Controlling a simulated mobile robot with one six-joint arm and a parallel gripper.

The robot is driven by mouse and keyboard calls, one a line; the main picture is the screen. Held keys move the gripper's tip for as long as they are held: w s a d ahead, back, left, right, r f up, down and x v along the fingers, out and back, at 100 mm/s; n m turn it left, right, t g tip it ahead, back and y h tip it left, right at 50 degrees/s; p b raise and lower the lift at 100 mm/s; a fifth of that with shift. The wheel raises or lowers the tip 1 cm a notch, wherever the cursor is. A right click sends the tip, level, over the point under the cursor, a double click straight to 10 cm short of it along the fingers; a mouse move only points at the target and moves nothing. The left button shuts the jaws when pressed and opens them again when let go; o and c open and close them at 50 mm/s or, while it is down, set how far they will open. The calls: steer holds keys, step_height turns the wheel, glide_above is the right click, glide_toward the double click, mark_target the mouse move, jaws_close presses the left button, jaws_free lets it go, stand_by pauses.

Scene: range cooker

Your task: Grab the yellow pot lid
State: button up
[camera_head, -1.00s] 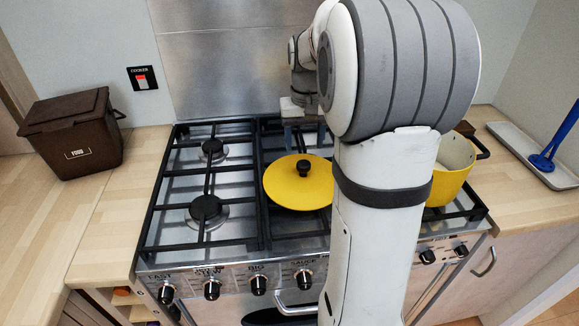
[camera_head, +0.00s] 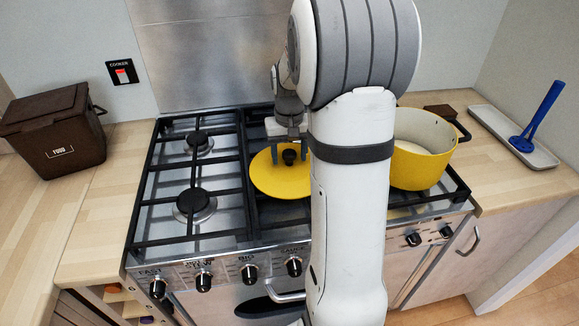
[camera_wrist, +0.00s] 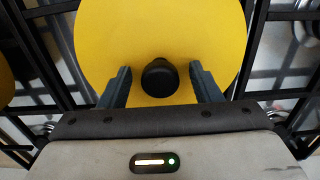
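The yellow pot lid (camera_head: 275,180) lies on the cooker's grates, left of my arm in the head view. Its black knob (camera_head: 290,157) stands up at its middle. In the wrist view the lid (camera_wrist: 200,40) fills the upper middle. My gripper (camera_wrist: 160,80) is open, with one finger on each side of the knob (camera_wrist: 160,77) and a gap on both sides. In the head view my gripper (camera_head: 290,145) is over the lid at the knob; my arm hides the lid's right edge.
A yellow pot (camera_head: 420,165) stands on the right burners. A brown food bin (camera_head: 55,130) is on the left counter. A tray (camera_head: 500,130) with a blue utensil (camera_head: 540,115) is on the right counter. The left burners (camera_head: 195,203) are clear.

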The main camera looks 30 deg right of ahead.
jaws_close()
stand_by(0.4)
